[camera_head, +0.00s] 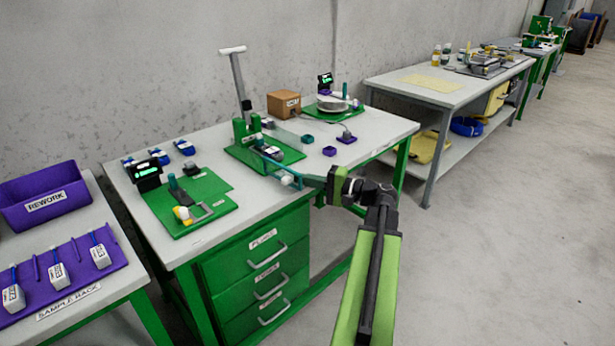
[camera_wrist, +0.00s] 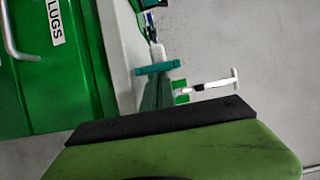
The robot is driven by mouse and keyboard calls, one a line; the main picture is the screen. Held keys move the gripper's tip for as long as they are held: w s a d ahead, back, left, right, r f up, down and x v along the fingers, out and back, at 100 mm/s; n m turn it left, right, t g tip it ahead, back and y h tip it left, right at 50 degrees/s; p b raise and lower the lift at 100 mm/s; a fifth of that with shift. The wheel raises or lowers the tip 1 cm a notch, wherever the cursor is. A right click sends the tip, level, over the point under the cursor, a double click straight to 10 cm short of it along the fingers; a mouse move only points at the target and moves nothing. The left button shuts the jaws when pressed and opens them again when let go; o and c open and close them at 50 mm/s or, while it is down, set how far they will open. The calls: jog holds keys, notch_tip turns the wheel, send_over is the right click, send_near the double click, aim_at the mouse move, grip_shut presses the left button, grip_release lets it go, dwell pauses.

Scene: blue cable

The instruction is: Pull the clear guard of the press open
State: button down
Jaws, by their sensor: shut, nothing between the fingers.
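The press (camera_head: 244,138) stands on a green base on the workbench, with a tall grey lever and white handle rising behind it. Its clear guard (camera_head: 287,138) shows as a faint see-through pane at the press's right side; its exact position is hard to tell. My gripper (camera_head: 303,180) reaches in from the right at the bench's front edge, in front of the press. Its teal fingers are shut and empty. A white knob shows close to the fingertips; I cannot tell whether they touch. The wrist view shows the teal fingers (camera_wrist: 156,88) and the press lever (camera_wrist: 212,85).
A green board with a small display (camera_head: 147,174) and a yellow-white part lies left of the press. A brown box (camera_head: 284,104) and a green scale board stand behind. Drawers (camera_head: 262,262) are below; the floor at right is clear.

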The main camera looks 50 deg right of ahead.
jog(key=a, duration=0.2)
jog(key=shift+s+a, duration=0.2)
jog(key=shift+a, duration=0.2)
jog(key=shift+w+d, duration=0.1)
jog(key=shift+d, duration=0.1)
jog(key=shift+d, duration=0.35)
jog(key=v, duration=1.1)
jog(key=shift+s+a, duration=0.2)
jog(key=shift+s, duration=0.1)
